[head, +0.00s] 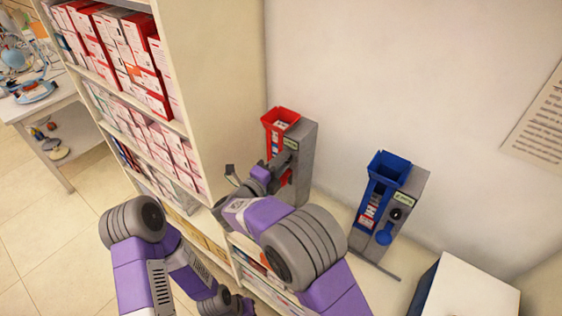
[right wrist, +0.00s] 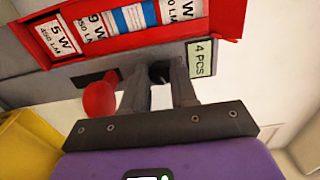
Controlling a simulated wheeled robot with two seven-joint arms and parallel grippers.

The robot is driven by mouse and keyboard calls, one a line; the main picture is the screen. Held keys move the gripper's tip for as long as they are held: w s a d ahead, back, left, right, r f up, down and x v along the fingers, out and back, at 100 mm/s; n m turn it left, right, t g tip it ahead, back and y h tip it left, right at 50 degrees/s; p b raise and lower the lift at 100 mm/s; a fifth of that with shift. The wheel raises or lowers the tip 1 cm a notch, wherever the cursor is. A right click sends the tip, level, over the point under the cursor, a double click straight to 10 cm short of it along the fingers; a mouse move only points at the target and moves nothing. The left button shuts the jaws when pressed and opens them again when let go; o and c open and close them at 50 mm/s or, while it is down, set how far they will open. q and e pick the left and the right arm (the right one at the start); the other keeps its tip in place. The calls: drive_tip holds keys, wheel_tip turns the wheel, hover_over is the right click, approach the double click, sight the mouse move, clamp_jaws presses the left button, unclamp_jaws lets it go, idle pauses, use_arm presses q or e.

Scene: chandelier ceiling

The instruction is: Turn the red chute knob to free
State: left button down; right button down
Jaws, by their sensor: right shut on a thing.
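The red chute (head: 282,117) stands on a grey stand against the wall, with boxes inside. Its red front (right wrist: 150,35) fills the top of the right wrist view. My right gripper (head: 275,172) is at the front of this chute in the head view. Its fingers straddle the dark hub of the knob, shut on it; the hub is mostly hidden. My left arm is low in the head view; its gripper (head: 238,303) shows only in part at the bottom.
A tall shelf (head: 215,90) of boxes rises close on the left. A white box (head: 468,290) is at the bottom right. A "4 PCS" label (right wrist: 201,58) is beside the fingers.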

drive_tip(key=n+p, duration=0.1)
drive_tip(key=n, duration=0.2)
drive_tip(key=n+p, duration=0.1)
drive_tip(key=n, duration=0.2)
drive_tip(key=shift+n+p, duration=0.3)
drive_tip(key=shift+p, duration=0.05)
drive_tip(key=n+p, duration=0.2)
drive_tip(key=n, duration=0.2)
drive_tip(key=shift+d+f+n+p, duration=0.15)
drive_tip(key=shift+n+p, duration=0.7)
drive_tip(key=shift+n, duration=0.55)
drive_tip(key=c, duration=0.9)
unclamp_jaws()
drive_tip(key=shift+s, duration=0.1)
drive_tip(key=v, duration=0.7)
drive_tip(key=shift+s+a, duration=0.2)
drive_tip(key=shift+a, duration=0.05)
